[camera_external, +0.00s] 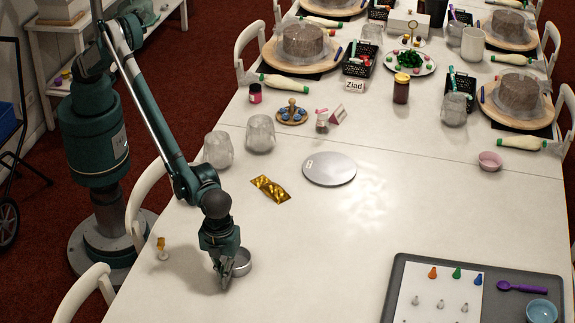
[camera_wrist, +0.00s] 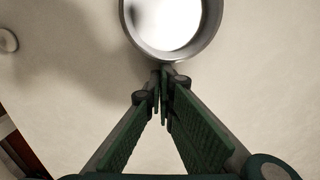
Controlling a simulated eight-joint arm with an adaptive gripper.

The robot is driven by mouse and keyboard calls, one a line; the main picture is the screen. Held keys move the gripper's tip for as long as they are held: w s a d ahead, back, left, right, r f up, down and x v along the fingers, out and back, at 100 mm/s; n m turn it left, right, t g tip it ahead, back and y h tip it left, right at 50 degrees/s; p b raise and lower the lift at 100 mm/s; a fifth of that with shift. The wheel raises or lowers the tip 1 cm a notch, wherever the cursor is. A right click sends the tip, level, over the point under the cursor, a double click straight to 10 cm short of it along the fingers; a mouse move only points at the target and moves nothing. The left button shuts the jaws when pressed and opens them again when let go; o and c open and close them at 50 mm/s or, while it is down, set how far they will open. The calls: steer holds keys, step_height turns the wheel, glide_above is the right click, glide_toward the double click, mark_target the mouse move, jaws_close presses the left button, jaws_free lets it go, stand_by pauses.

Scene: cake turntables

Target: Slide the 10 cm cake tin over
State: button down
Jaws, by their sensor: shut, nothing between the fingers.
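The cake tin is a small round silver ring (camera_external: 240,262) on the white table, near the front left. It also shows in the wrist view (camera_wrist: 211,52), cut by the top edge, with a bright inside. My gripper (camera_external: 226,284) points down just left of the tin, its fingers low near the table. In the wrist view my fingertips (camera_wrist: 162,75) are together with nothing between them. They are at the tin's near wall; I cannot tell whether they touch it. The tin's right side is partly clear in the external view, its left side hidden by my gripper.
A gold wrapper (camera_external: 270,189) and a round silver disc (camera_external: 329,169) lie behind the tin. A small gold-topped piece (camera_external: 162,249) stands left. A dark tray (camera_external: 395,290) with a piping sheet is at the right. The table between tin and tray is clear.

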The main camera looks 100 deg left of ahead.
mark_target(244, 243)
steer(key=shift+a, duration=0.3)
steer(key=a, duration=2)
steer(key=shift+a+b, duration=0.1)
steer(key=shift+b, duration=0.3)
steer(key=shift+d, duration=0.65)
steer(key=d, duration=0.3)
step_height(244, 243, up, 10)
steer(key=p, duration=0.1)
steer(key=shift+a, duration=0.15)
steer(key=shift+w+p, duration=0.1)
steer(key=shift+p, duration=0.2)
